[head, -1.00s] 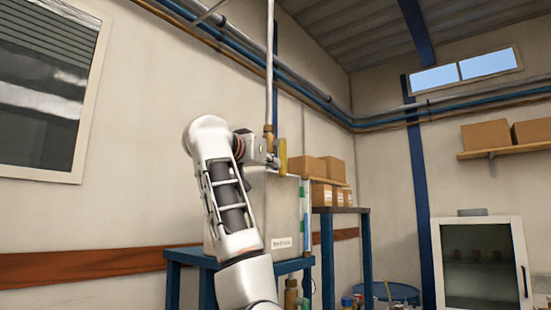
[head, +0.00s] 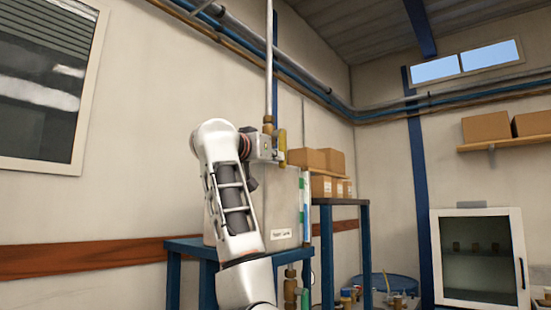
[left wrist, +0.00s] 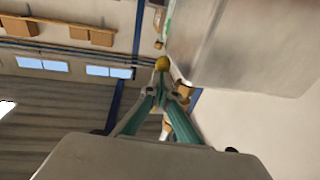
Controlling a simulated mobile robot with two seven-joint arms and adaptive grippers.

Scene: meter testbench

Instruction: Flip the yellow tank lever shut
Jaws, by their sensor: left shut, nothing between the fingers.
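The grey tank (head: 285,205) with a white label stands on a blue stand. The yellow lever (head: 283,139) shows as an upright bar beside the brass valve (head: 268,124) on the vertical pipe above the tank. My left gripper (head: 277,156) is at the lever, and its fingers partly cover the lever's lower part. In the left wrist view the gripper (left wrist: 166,92) is shut and empty, with the rounded yellow lever end (left wrist: 162,63) just beyond its fingertips. I cannot tell whether they touch. My right gripper is out of view.
The blue stand (head: 190,246) carries the tank. Boxes (head: 325,186) sit on a rack to its right. A glass-door cabinet (head: 482,258) stands at the far right. Pipes run along the wall above.

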